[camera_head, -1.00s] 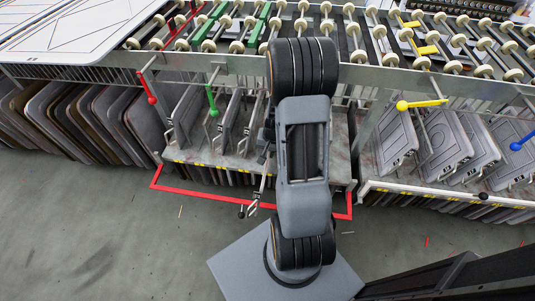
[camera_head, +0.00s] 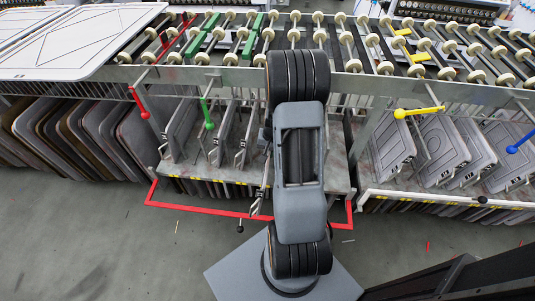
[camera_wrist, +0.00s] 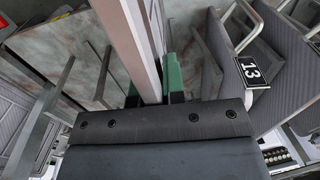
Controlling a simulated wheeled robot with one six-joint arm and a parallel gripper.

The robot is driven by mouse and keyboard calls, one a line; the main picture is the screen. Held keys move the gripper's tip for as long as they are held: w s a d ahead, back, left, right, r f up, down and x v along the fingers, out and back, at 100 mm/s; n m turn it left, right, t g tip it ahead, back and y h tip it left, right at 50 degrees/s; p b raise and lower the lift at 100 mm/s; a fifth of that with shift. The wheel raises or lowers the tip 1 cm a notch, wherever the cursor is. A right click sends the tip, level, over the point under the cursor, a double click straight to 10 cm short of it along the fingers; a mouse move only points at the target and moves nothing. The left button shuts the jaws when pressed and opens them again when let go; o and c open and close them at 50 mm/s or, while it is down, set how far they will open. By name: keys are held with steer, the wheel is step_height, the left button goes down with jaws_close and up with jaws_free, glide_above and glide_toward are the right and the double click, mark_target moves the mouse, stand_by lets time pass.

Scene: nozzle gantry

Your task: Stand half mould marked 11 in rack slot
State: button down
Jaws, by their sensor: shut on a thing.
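In the wrist view, my gripper (camera_wrist: 155,92) has green finger pads shut on a pale grey slab seen edge-on, which I take to be the half mould (camera_wrist: 128,38). Its mark 11 does not show. A grey half mould (camera_wrist: 288,85) with a black tag reading 13 (camera_wrist: 252,70) stands close on the right. In the head view my arm hides the gripper and the held piece. The rack (camera_head: 335,182) is a stained grey shelf under the roller gantry. Several grey plates stand upright in it, left of my arm (camera_head: 183,128). Which slot is free cannot be told.
A red floor frame (camera_head: 200,209) borders the rack's front. Red (camera_head: 144,115), green (camera_head: 209,126), yellow (camera_head: 400,113) and blue (camera_head: 512,149) knobbed levers stick out from the gantry. A second rack with leaning moulds (camera_head: 443,143) stands at right. The floor at lower left is open.

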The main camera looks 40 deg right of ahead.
steer(key=shift+w+d, duration=0.9)
steer(key=shift+w+f, duration=0.1)
steer(key=shift+f+b, duration=0.4)
steer(key=shift+b, duration=0.1)
steer(key=shift+f, duration=0.15)
steer(key=c, duration=1.1)
jaws_free()
steer(key=shift+f, duration=0.15)
steer(key=r+p, duration=0.1)
steer(key=r, duration=0.3)
steer(key=s+r, duration=0.1)
steer(key=r, duration=0.4)
steer(key=d+r+p, duration=0.1)
steer(key=r, duration=0.4)
steer(key=shift+s+d+p, duration=0.1)
steer(key=shift+s+p, duration=0.1)
steer(key=shift+p, duration=0.15)
